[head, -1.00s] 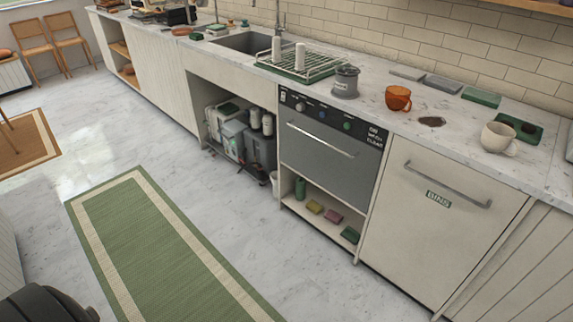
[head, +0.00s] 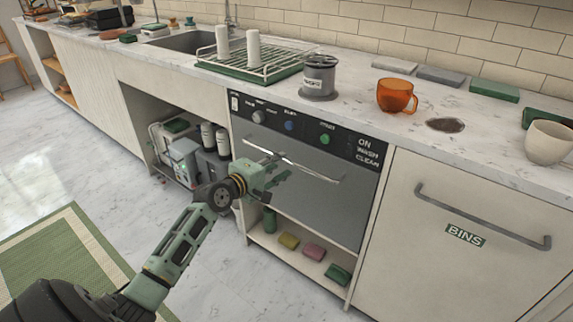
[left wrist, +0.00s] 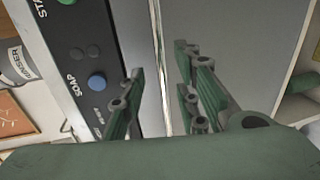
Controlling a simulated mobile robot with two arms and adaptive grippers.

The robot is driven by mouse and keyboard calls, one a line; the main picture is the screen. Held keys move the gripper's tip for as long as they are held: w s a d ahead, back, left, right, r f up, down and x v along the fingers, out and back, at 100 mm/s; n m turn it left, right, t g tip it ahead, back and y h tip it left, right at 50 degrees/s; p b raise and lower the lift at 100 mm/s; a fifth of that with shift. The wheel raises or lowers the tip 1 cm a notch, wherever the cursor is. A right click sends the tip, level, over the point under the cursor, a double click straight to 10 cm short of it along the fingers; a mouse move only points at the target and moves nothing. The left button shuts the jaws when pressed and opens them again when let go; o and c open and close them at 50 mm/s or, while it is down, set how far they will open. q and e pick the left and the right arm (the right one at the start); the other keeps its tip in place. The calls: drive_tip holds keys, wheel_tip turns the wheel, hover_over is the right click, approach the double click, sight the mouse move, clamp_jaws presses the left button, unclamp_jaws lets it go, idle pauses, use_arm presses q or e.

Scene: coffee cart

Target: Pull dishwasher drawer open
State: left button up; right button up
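The dishwasher drawer (head: 318,200) is a grey front below a black control panel (head: 306,139), and it is shut. Its handle (head: 315,172) is a thin metal bar across the upper part. My left gripper (head: 280,169) is in front of the drawer, near the left half of the handle, and hides part of it. In the left wrist view its two fingers (left wrist: 160,100) are apart. The handle bar (left wrist: 157,35) runs between them in the picture; I cannot tell whether they touch it. My right gripper is not in view.
Below the drawer is an open shelf with sponges (head: 313,252) and a green bottle (head: 269,220). A bins cabinet (head: 450,270) stands to the right. An orange cup (head: 396,95), a grey canister (head: 319,75) and a dish rack (head: 230,72) stand on the counter. Floor is clear in front.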

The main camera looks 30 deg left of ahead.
sight(285, 161)
use_arm(q)
drive_tip(key=x, duration=0.4)
drive_tip(key=shift+a+f+b, duration=0.1)
drive_tip(key=shift+f+b, duration=0.1)
drive_tip(key=shift+b, duration=0.15)
drive_tip(key=shift+w, duration=0.35)
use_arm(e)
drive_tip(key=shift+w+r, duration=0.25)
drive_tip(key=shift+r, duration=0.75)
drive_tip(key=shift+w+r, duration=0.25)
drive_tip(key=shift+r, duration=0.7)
use_arm(q)
clamp_jaws()
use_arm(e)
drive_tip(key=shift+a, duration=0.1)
